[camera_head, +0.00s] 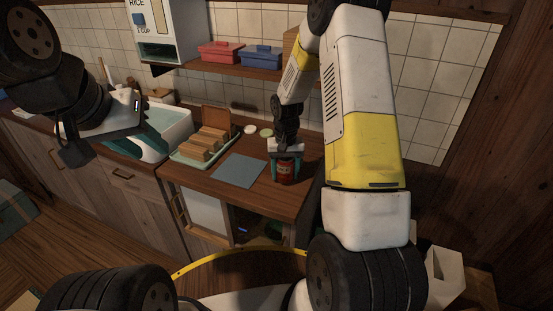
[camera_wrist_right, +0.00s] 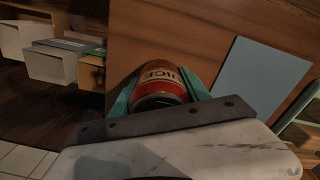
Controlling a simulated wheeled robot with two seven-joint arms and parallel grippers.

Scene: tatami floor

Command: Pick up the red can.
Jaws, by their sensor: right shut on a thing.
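The red can (camera_head: 285,173) stands upright on the wooden counter, near its front right part. It also shows in the right wrist view (camera_wrist_right: 158,80), with part of a light label on its side. My right gripper (camera_head: 286,166) comes down from above, with its teal fingers on both sides of the can, shut on it. Whether the can's base touches the counter is hard to tell. My left gripper (camera_head: 75,150) is at the upper left, dark and partly seen; its fingers are not clear.
A blue-grey mat (camera_head: 239,171) lies left of the can. A tray with bread-like slices (camera_head: 205,146) stands further left, beside a sink (camera_head: 165,130). A shelf above holds a red box (camera_head: 221,52) and a blue box (camera_head: 262,57). Open cabinet space lies below the counter.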

